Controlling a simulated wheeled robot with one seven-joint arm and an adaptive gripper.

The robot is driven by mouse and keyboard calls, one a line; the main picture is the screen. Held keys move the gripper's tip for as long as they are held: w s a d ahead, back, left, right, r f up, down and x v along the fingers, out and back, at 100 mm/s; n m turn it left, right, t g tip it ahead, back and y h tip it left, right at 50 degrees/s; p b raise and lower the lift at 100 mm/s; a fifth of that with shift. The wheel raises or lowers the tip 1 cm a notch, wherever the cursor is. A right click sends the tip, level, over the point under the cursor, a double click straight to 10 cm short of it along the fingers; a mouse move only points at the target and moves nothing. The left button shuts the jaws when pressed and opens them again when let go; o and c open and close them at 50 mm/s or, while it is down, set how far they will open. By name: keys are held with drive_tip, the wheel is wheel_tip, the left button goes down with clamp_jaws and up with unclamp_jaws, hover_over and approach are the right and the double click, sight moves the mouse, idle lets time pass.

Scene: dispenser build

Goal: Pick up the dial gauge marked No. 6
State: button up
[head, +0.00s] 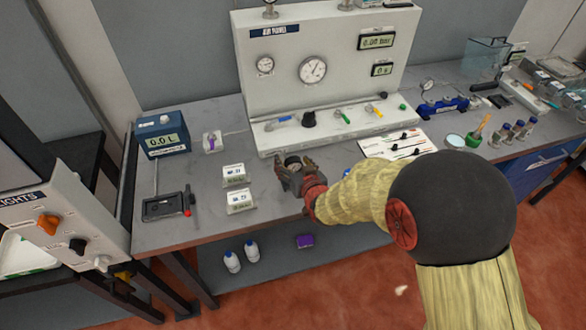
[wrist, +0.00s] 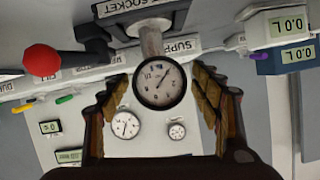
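A dial gauge (wrist: 160,83) with a dark rim, pale face and metal stem shows in the wrist view, centred between my fingertips. Its stem runs up to a dark block labelled SOCKET (wrist: 165,22). Its face is too small to read a No. 6. My gripper (wrist: 160,78) is open, with a narrow gap visible on each side of the gauge; I see no clear contact. In the head view my gripper (head: 293,172) is over the bench in front of the panel, with the gauge (head: 292,161) at its fingers.
The white panel (head: 420,50) behind carries a small gauge (head: 265,65), a larger gauge (head: 312,70) and coloured valves. Another gauge (head: 428,84) stands at the right. Bare bench shows around the cards.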

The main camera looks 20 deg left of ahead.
drive_tip(key=shift+c, duration=1.2)
drive_tip(key=shift+r, duration=0.1)
drive_tip(key=c, duration=1.2)
